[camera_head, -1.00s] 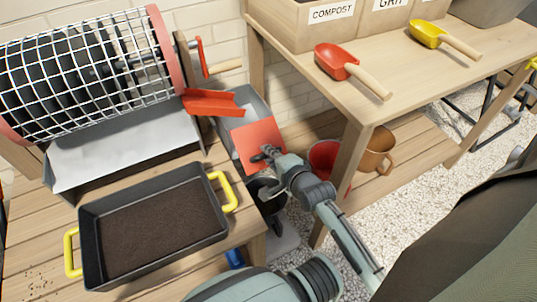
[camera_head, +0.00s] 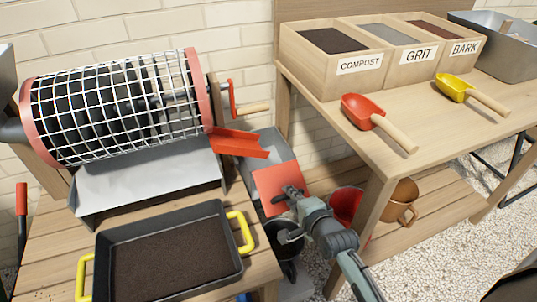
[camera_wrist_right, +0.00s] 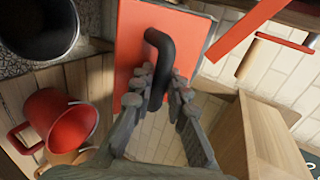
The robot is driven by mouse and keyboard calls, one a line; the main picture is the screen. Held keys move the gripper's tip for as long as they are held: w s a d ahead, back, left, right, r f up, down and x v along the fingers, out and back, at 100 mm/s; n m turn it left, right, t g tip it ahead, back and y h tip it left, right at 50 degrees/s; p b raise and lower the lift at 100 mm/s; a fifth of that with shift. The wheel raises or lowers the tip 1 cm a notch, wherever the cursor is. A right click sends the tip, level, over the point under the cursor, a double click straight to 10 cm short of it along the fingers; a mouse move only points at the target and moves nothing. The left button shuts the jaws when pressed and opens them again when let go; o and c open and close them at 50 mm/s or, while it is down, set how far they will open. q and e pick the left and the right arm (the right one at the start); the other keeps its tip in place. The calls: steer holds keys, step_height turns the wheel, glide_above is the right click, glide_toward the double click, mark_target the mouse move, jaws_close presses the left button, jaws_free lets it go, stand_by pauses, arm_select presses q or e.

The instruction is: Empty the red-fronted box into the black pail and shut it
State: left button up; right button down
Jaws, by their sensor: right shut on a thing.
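The red-fronted box is a grey open-topped metal bin (camera_head: 262,140) with a red front panel (camera_head: 278,180), below the red chute. In the right wrist view its red front (camera_wrist_right: 130,35) carries a black bar handle (camera_wrist_right: 160,55). My right gripper (camera_head: 290,192) is at this front; the wrist view shows its fingers (camera_wrist_right: 158,95) on both sides of the handle, shut on it. The black pail (camera_head: 283,232) stands low below the box front, partly hidden by my right arm. It shows at the upper left in the wrist view (camera_wrist_right: 38,25). My left gripper is out of view.
A mesh drum (camera_head: 120,105) with a red crank stands behind a dark soil tray (camera_head: 180,255) with yellow handles. The potting bench (camera_head: 390,140) holds labelled bins and two scoops. A red pot (camera_head: 345,205) and a brown pot (camera_head: 402,200) sit on its lower shelf.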

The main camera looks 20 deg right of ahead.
steer(key=shift+w+d+f+b, duration=0.2)
steer(key=shift+w+f+b, duration=0.3)
steer(key=shift+w+f, duration=0.5)
steer(key=shift+s+f, duration=0.1)
